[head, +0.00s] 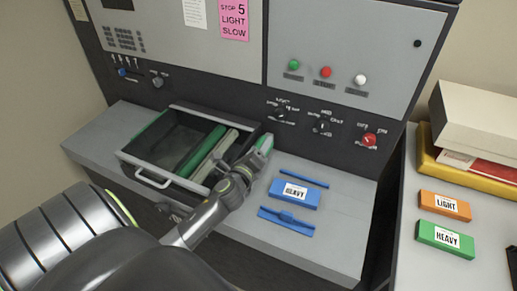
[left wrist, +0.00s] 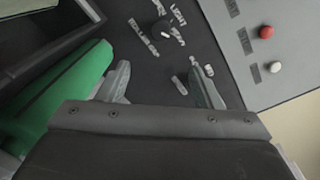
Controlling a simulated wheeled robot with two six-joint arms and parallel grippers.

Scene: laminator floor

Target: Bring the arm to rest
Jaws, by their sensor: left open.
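My left arm reaches in from the lower left in the head view. Its gripper (head: 259,152) is at the right edge of the open tray (head: 147,174), in front of the machine's dark control strip. In the left wrist view the gripper (left wrist: 160,75) has its two grey fingers spread, with nothing between them. Past the fingertips are a dark knob and white lettering on the strip. A green bar (left wrist: 65,95) lies left of the fingers there. My right gripper is not in view.
The tray holds a green bar (head: 203,150) and a grey bar (head: 215,155). A blue HEAVY block (head: 294,194) lies on the ledge between two blue strips. Orange LIGHT (head: 445,205) and green HEAVY (head: 445,240) blocks lie on the right-hand table. The ledge's front right is clear.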

